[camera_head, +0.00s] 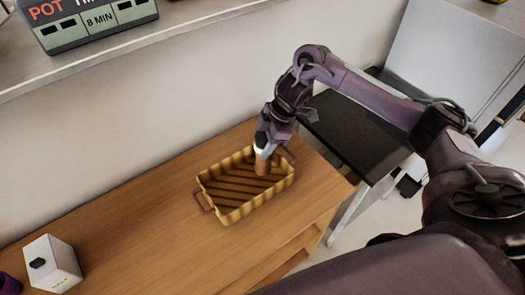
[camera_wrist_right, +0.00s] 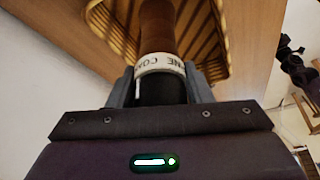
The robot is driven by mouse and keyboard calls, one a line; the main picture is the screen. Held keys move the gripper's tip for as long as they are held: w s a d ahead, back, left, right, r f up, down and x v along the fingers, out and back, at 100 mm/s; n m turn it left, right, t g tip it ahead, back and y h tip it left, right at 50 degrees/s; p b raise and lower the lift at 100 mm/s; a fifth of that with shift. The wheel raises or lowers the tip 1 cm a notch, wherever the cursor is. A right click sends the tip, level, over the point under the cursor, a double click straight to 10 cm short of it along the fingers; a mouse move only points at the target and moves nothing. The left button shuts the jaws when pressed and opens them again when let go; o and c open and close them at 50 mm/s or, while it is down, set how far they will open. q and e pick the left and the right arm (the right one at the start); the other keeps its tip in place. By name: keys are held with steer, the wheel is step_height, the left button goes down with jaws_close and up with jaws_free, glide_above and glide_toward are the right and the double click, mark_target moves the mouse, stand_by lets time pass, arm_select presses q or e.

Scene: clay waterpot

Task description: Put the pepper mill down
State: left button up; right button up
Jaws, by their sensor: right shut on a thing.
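The pepper mill (camera_head: 262,165) is a brown cylinder with a white lettered band and a dark end. In the head view it is upright or nearly so, at the back right part of a yellow basket (camera_head: 227,217) with a striped inside. My right gripper (camera_head: 264,143) is shut on the mill's dark end from above. The right wrist view shows the mill (camera_wrist_right: 158,35) between the fingers of the right gripper (camera_wrist_right: 160,88), with the basket (camera_wrist_right: 218,62) beyond it. I cannot tell whether the mill's lower end touches the basket floor. My left gripper is not in view.
The basket stands on a wooden table (camera_head: 150,235), with bare wood to its left. A white box (camera_head: 52,264) stands at the table's front left. A shelf (camera_head: 130,38) with a lettered box (camera_head: 85,20) runs above. A dark surface (camera_head: 345,130) lies right of the table.

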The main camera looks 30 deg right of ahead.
step_height(320, 180, down, 3)
steer(key=shift+w+r+p, duration=0.1)
steer(key=shift+r+p, duration=0.1)
steer(key=shift+p, duration=0.15)
steer(key=shift+f, duration=0.6)
steer(key=o, duration=1.1)
steer(key=shift+o, duration=1.3)
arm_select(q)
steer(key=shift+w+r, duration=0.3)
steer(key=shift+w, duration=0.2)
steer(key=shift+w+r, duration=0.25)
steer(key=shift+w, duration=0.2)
arm_select(e)
steer(key=shift+o, duration=0.2)
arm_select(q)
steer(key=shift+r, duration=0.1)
